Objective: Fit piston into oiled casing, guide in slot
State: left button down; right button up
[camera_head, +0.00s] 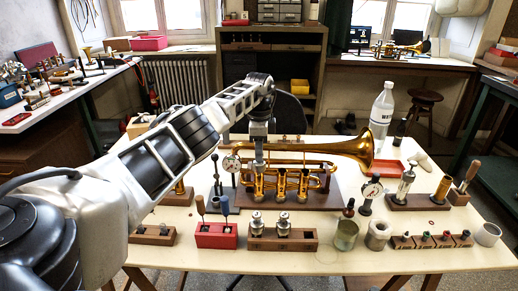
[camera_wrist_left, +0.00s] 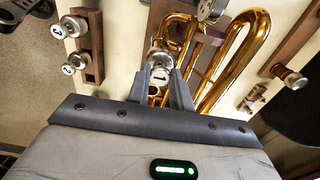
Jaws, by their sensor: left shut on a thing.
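The brass horn (camera_head: 343,150) lies level on a wooden stand (camera_head: 325,198) at the table's middle, bell to the right, with a row of upright casings. My left gripper (camera_head: 258,160) points down over the leftmost casing (camera_head: 259,187). In the left wrist view its fingers (camera_wrist_left: 167,86) are shut on the silver piston (camera_wrist_left: 160,57) marked 1. The piston is in line with the casing, but its depth and the guide and slot are hidden. Two other pistons, marked 3 (camera_wrist_left: 73,27) and 2 (camera_wrist_left: 75,60), are in a wooden block (camera_head: 312,241). My right gripper is not in view.
A second gauge (camera_head: 372,190), a dark bottle (camera_head: 348,209) and cups stand to the right.

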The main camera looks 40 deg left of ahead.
pick_arm(q)
jog(key=shift+f, duration=0.35)
jog(key=c, duration=1.2)
grip_release()
jog(key=shift+o, duration=0.2)
notch_tip(320, 180, up, 16)
